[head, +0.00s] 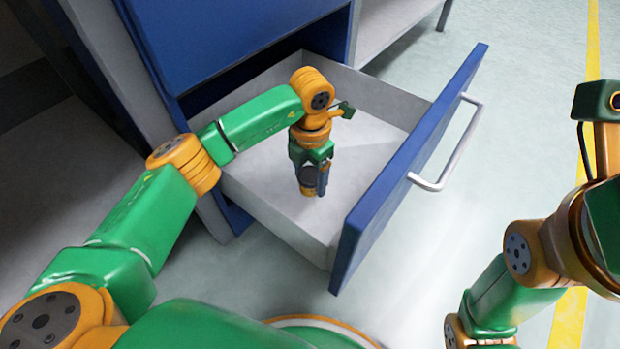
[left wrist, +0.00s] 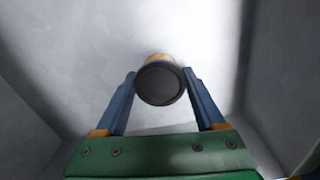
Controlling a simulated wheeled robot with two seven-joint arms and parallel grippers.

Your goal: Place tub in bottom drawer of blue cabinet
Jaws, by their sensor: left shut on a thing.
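The bottom drawer (head: 375,140) of the blue cabinet (head: 215,35) is pulled out, with light grey inner walls and a blue front. My left gripper (head: 314,186) points down inside the drawer, shut on the tub (head: 308,192). The tub is small, with a dark round lid and a yellow-orange body. In the left wrist view the tub (left wrist: 160,84) sits between the two blue fingers of the left gripper (left wrist: 165,85), over the pale drawer floor. I cannot tell whether the tub touches the floor. My right arm shows at the right edge; its fingers are out of view.
The drawer's blue front panel (head: 405,165) with its metal handle (head: 450,150) stands to the right of my left gripper. The drawer walls surround the gripper. No other object shows in the drawer. Pale floor (head: 520,120) with a yellow line lies clear to the right.

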